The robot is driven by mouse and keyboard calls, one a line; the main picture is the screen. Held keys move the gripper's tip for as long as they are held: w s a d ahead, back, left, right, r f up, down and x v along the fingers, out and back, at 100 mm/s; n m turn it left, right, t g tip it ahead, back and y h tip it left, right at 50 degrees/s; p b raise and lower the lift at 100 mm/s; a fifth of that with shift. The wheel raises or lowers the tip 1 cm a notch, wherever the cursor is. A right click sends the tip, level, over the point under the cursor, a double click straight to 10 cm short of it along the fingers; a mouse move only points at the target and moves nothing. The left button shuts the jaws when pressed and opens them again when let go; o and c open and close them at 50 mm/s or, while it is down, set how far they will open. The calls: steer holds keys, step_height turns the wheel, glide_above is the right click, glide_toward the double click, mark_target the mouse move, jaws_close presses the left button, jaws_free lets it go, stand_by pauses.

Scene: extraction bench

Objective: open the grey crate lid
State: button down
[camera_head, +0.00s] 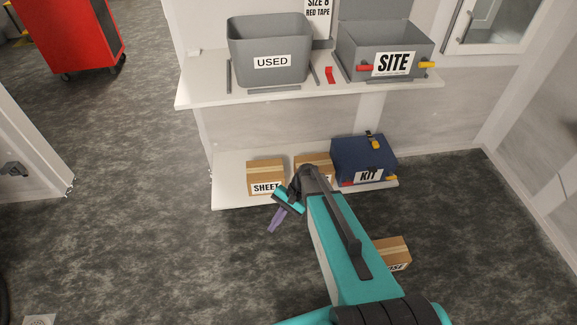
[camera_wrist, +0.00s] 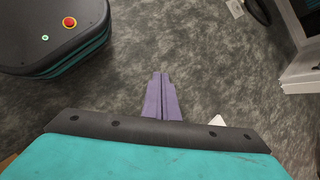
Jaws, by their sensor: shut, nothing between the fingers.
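The grey crate (camera_head: 372,52) labelled SITE stands at the right end of the upper white shelf. Its grey lid (camera_head: 374,9) stands raised at the back edge, cut off by the top of the picture, and the crate's inside shows. Red and yellow pieces sit at its front. My gripper (camera_head: 273,224), with purple fingers, is shut and empty. It hangs low over the floor in front of the lower shelf, well below and left of the crate. In the wrist view the gripper (camera_wrist: 160,77) has its fingers together over bare carpet; the crate is not in that view.
A grey USED bin (camera_head: 268,50) stands left of the crate on the upper shelf (camera_head: 200,93). The lower shelf (camera_head: 232,200) holds a SHEET box (camera_head: 266,172), another carton and a blue KIT case (camera_head: 362,156). A carton (camera_head: 394,250) is right of my arm. Open floor lies left.

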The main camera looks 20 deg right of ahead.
steer(key=s+a+f+n+g+h, duration=0.1)
steer(key=s+f+n, duration=0.15)
steer(key=s, duration=0.55)
steer(key=s+a+f+n+g+h, duration=0.1)
steer(key=s+f+g+h, duration=0.1)
steer(key=s+f, duration=0.35)
steer(key=s+d+n+h, duration=0.4)
steer(key=s+d+n, duration=0.2)
steer(key=s, duration=0.6)
steer(key=shift+s+f, duration=0.3)
steer(key=shift+f, duration=0.15)
steer(key=shift+a, duration=0.1)
